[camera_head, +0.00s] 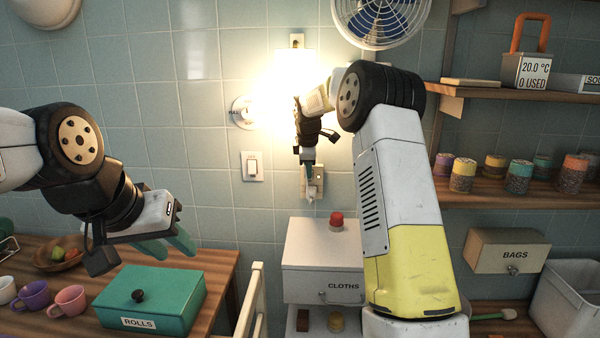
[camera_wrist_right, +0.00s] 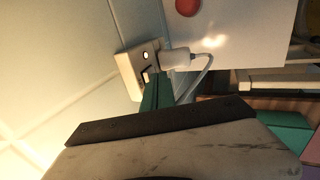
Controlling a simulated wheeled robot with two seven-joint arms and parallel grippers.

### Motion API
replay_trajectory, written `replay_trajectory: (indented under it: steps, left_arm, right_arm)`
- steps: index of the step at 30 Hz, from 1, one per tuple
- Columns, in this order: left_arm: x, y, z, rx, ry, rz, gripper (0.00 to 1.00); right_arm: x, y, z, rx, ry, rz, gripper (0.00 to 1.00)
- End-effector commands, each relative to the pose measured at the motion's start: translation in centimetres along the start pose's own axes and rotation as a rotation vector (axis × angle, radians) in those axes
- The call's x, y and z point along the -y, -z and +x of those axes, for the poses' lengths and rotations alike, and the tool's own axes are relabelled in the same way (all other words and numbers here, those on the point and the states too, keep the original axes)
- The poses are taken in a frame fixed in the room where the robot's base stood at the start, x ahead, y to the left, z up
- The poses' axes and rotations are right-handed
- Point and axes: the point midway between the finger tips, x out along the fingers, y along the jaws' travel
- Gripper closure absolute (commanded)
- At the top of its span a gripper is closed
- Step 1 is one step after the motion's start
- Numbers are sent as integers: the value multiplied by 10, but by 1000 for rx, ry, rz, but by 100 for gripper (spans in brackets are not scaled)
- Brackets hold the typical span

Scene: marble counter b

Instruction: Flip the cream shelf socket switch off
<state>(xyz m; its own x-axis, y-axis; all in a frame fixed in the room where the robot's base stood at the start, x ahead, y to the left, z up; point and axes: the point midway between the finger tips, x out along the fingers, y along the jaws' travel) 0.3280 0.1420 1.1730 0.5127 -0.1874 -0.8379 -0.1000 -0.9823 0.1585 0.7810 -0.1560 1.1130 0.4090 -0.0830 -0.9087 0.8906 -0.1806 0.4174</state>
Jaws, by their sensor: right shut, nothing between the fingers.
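The cream socket (camera_head: 317,184) is on the tiled wall, above the box marked CLOTHS; my right gripper partly covers it. In the right wrist view the socket (camera_wrist_right: 128,75) has a white plug (camera_wrist_right: 176,60) in it, with a cord hanging. A small switch (camera_wrist_right: 147,74) shows beside the plug, by my teal fingertips; I cannot tell its position or whether they touch it. My right gripper (camera_head: 309,175) is shut and empty at the socket; its fingers also show in the right wrist view (camera_wrist_right: 154,92). My left gripper (camera_head: 176,249) is open and empty over the left counter.
A separate wall switch (camera_head: 252,166) is left of the socket, below a glowing lamp (camera_head: 290,85). The CLOTHS box (camera_head: 310,267) with a red knob is below. A green ROLLS box (camera_head: 150,300) and cups are at left. Shelves with jars (camera_head: 518,178) are at right.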

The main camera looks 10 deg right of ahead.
Motion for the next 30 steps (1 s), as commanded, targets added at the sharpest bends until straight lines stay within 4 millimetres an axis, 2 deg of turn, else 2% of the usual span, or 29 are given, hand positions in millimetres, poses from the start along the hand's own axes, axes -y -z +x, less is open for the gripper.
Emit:
replay_trajectory:
  steps: [14, 30]
  left_arm:
    - [0, 0, 0, 0, 0, 0, 64]
    - [0, 0, 0, 0, 0, 0, 64]
  right_arm:
    - [-5, 0, 0, 0, -2, 0, 100]
    - [-15, 0, -21, -3, -12, 2, 100]
